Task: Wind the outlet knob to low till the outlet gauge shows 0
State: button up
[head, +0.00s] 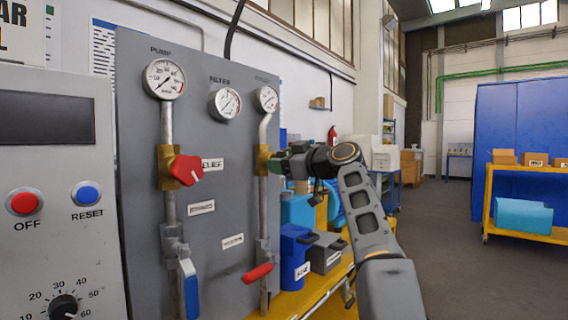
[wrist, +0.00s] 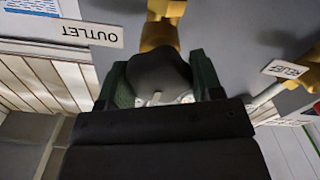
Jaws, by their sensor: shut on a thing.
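The outlet gauge (head: 266,99) is a small white dial at the top of the panel's rightmost pipe; its needle is too small to read. Below it a brass valve body (head: 263,160) sits on that pipe. It also shows in the wrist view (wrist: 160,35). My gripper (head: 283,163) reaches the valve from the right. In the wrist view its green-sided fingers (wrist: 160,76) are shut around the dark outlet knob (wrist: 157,66).
The grey panel (head: 225,190) also holds the pump gauge (head: 164,79), the filter gauge (head: 224,103) and a red relief knob (head: 186,169). A red lever (head: 257,272) and a blue lever (head: 190,290) hang lower. Blue containers (head: 295,258) stand on a yellow bench beside my arm.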

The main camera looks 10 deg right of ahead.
jog(key=shift+n, duration=0.5)
jog(key=o, duration=0.9)
jog(key=b+v, duration=0.3)
jog(key=v, duration=1)
jog(key=shift+s+d, duration=0.3)
